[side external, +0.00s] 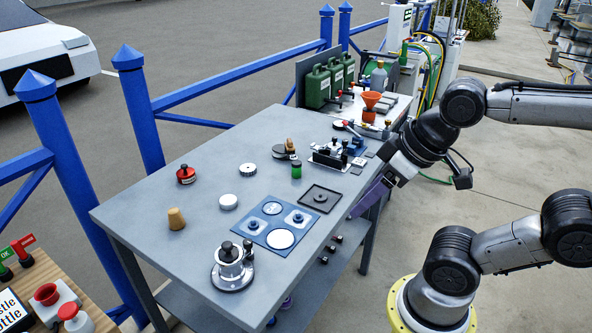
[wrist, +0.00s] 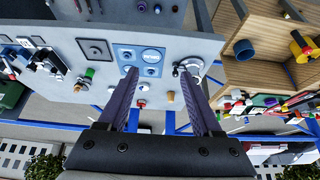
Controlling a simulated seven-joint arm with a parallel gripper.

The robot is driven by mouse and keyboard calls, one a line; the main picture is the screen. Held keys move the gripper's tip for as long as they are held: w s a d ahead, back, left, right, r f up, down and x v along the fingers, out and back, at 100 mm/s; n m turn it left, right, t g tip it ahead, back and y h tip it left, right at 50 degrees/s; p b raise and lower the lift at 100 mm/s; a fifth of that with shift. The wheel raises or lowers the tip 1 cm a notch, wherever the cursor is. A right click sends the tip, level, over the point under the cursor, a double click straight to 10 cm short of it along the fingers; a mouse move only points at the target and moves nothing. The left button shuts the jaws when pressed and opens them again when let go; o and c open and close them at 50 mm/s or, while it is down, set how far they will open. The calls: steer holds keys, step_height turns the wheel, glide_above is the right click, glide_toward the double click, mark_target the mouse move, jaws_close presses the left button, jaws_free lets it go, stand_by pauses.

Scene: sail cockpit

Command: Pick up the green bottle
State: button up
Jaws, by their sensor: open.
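A small green bottle (side external: 296,170) with a dark top stands upright on the grey table, right of its middle in the side view. In the wrist view a small green shape (wrist: 89,73), likely the same bottle, is on the table left of my fingers. My gripper (side external: 370,198) has long purple fingers and hangs by the table's right edge, apart from the bottle. In the wrist view my gripper (wrist: 160,78) has its fingers spread wide with nothing between them.
A black square tray (side external: 320,198) and a black fixture (side external: 335,154) flank the bottle. A dark disc with a tan piece (side external: 285,151) stands just behind it. A blue mat (side external: 280,226) lies nearer the front. Green canisters (side external: 318,88) stand at the back. The left table top has open room.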

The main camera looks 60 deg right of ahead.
steer(key=shift+o, duration=0.6)
